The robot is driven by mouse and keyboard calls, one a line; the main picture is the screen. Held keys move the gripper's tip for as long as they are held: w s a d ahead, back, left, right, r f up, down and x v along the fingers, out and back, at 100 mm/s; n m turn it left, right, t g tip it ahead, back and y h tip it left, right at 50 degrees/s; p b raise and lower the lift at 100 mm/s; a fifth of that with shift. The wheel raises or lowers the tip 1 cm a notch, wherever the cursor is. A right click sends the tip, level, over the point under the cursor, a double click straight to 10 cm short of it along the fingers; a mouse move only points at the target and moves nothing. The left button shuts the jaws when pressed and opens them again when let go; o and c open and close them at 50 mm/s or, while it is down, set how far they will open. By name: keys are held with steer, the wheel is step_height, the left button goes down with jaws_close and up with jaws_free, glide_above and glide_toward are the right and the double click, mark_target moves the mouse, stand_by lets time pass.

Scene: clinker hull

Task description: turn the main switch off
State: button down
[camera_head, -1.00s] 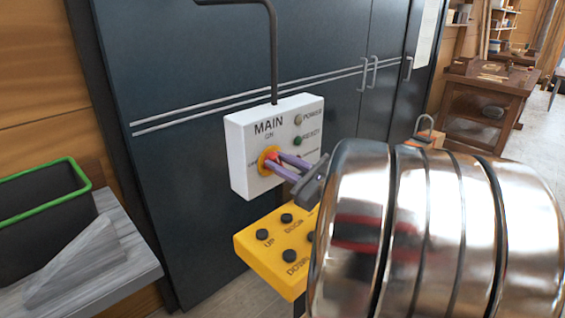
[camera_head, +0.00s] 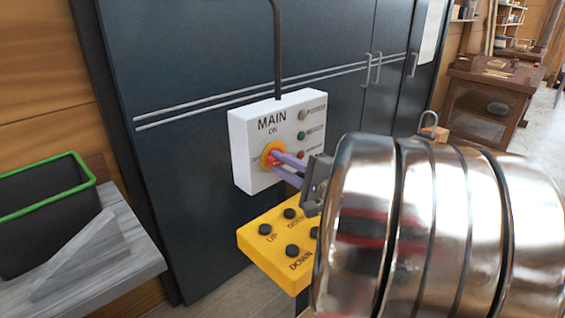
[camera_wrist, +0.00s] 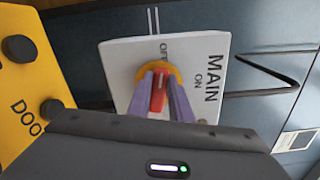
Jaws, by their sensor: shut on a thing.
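The main switch is a red handle (camera_head: 272,158) in a yellow-orange ring on a white box (camera_head: 242,155) marked MAIN and ON. In the wrist view, the red handle (camera_wrist: 158,92) stands between two purple fingers. The word OFF is just beyond the ring there, and ON is to its right. The handle lies roughly in line with OFF, though the fingers cover part of it. My gripper (camera_head: 280,163) reaches in from the right, shut on the handle with one finger above and one below. Its tips are close to the ring.
A yellow button box (camera_head: 272,252) with UP and DOWN buttons sits just below the white box, close under my gripper. A dark cabinet (camera_head: 190,190) stands behind. A black bin with a green rim (camera_head: 75,155) and a grey wedge (camera_head: 85,255) are at the left.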

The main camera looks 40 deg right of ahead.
steer(key=shift+a+f+n, duration=0.1)
steer(key=shift+f+n, duration=0.1)
steer(key=shift+n, duration=0.45)
steer(key=shift+a+f+n, duration=0.1)
steer(key=shift+f+n, duration=0.05)
steer(key=shift+n, duration=0.5)
steer(key=c, duration=1.6)
jaws_free()
steer(key=shift+d+r, duration=0.1)
steer(key=shift+s, duration=0.45)
steer(key=shift+s+d, duration=0.2)
steer(key=shift+s, duration=6.2)
